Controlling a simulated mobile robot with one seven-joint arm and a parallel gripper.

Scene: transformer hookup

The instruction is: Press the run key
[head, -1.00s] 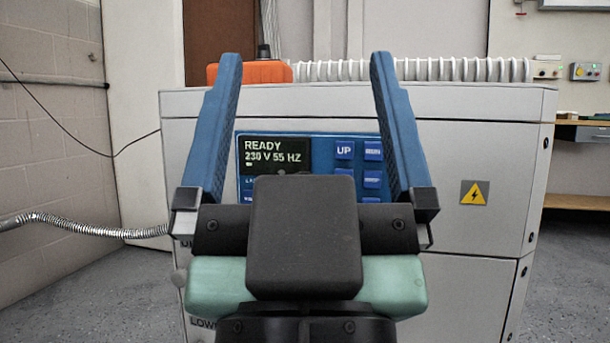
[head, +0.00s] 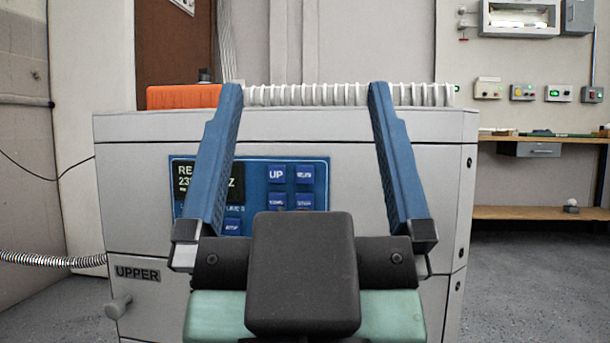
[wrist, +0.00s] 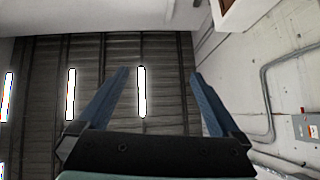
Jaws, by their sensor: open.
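The blue control panel (head: 256,165) is on the front of a grey cabinet (head: 400,150). Its dark display (head: 190,180) is partly covered by my left finger. The UP key (head: 276,174) is readable, with other blue keys (head: 304,201) around it. I cannot make out a key marked RUN; the lower panel is partly hidden by my gripper. My gripper (head: 305,89) is open and empty, its blue fingers raised in front of the cabinet with the visible keys between them. In the wrist view my open gripper (wrist: 159,72) points toward the ceiling.
An orange box (head: 183,97) and a white ribbed part (head: 350,95) sit on top of the cabinet. A knob (head: 118,306) sticks out at lower left, below the UPPER label. A metal hose (head: 50,260) joins the left side. A wooden bench (head: 540,213) stands at right, with open floor before it.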

